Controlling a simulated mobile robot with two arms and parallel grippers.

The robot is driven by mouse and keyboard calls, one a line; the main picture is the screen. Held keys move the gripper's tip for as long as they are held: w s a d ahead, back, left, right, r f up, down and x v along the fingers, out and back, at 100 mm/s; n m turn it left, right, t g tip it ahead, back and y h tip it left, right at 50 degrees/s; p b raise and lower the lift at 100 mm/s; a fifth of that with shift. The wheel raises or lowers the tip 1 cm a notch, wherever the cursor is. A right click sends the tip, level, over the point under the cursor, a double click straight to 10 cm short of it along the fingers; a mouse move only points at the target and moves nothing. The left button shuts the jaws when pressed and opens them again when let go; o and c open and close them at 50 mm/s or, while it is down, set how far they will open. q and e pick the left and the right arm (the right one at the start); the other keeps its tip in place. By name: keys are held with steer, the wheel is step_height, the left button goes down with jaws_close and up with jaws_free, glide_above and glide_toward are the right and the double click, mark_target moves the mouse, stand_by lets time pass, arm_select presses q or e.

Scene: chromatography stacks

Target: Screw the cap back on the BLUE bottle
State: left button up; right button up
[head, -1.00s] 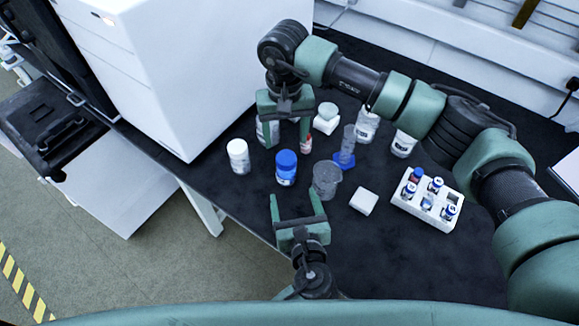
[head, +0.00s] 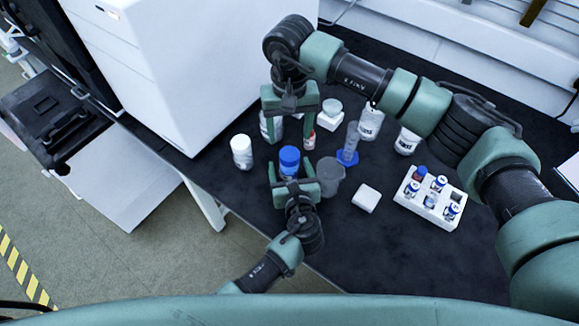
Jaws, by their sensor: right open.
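A small bottle with a bright blue cap-like top (head: 289,158) stands upright on the black bench, mid-view in the head view. I cannot tell whether the top is tight. My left gripper (head: 288,166) reaches in from the front; its spread fingers lie either side of this bottle and its palm hides the lower part. I cannot tell whether the fingers touch it. My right gripper (head: 288,140) hangs just behind the bottle, pointing down, open, with nothing visible between its fingers. No separate loose cap is plain to see.
A white-capped bottle (head: 241,152) stands left, a grey beaker (head: 332,177) right. Nearby are a blue-based cylinder (head: 348,146), a white block (head: 366,197) and a vial rack (head: 429,203). Jars stand behind, partly hidden by my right gripper. A white machine (head: 190,70) bounds the left.

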mark_target(289, 153)
arm_select(q)
steer(key=shift+w, duration=0.15)
jaws_close()
arm_select(e)
steer(key=shift+a+r, duration=0.15)
stand_by(0.6)
steer(key=shift+f, duration=4.15)
